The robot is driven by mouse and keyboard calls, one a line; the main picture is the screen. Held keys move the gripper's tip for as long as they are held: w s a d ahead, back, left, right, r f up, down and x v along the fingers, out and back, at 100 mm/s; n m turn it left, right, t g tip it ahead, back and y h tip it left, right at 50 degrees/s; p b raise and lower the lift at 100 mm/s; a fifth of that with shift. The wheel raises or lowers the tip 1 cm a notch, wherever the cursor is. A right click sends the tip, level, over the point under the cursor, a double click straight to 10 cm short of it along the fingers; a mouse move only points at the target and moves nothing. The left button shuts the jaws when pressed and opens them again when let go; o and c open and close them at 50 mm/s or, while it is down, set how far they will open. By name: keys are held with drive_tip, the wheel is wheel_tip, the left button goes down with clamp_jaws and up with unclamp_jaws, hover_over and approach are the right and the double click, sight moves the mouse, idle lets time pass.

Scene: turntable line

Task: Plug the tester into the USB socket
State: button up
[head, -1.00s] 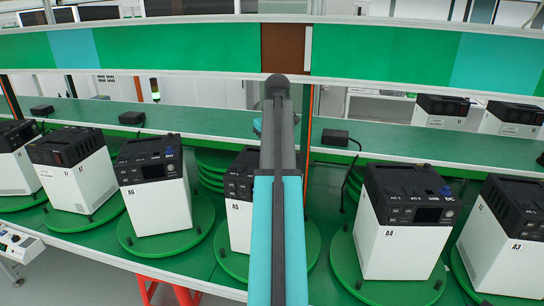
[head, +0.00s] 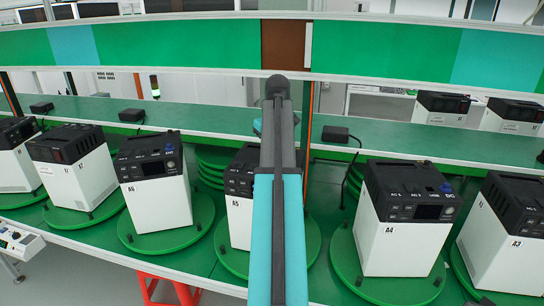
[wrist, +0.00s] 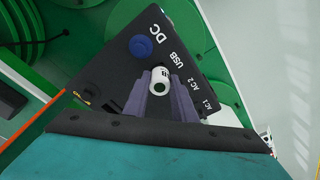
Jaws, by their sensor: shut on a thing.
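In the wrist view my gripper (wrist: 160,98) is shut on the tester (wrist: 162,76), a small white cylinder with a dark round end facing the camera. It is held in front of the dark panel (wrist: 205,62) of a power unit, just below the USB label. The USB socket is hidden behind the tester and fingers, so I cannot tell whether the tester is in it or only in front of it. A blue round part (wrist: 141,46) sits by the DC label. In the head view my arm hides the gripper and the tester.
Unit A5 (head: 238,213) is partly behind my arm. Units A4 (head: 400,245) and A6 (head: 155,205) stand on green turntables either side. A green shelf (head: 210,117) with black adapters runs behind, and a green curved band (head: 180,45) crosses above.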

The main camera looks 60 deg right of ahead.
drive_tip(key=shift+f, duration=0.35)
drive_tip(key=o, duration=1.2)
drive_tip(key=shift+c, duration=0.2)
drive_tip(key=shift+r, duration=0.15)
drive_tip(key=shift+s+a+r+b, duration=0.15)
drive_tip(key=shift+r+b, duration=0.65)
drive_tip(key=shift+r, duration=1.05)
drive_tip(key=shift+s+r+b, duration=0.25)
drive_tip(key=shift+r+b, duration=0.55)
drive_tip(key=shift+r, duration=1.05)
wheel_tip(320, 180, up, 6)
drive_tip(key=p, duration=0.4)
drive_tip(key=shift+s+a, duration=0.2)
drive_tip(key=shift+s, duration=0.15)
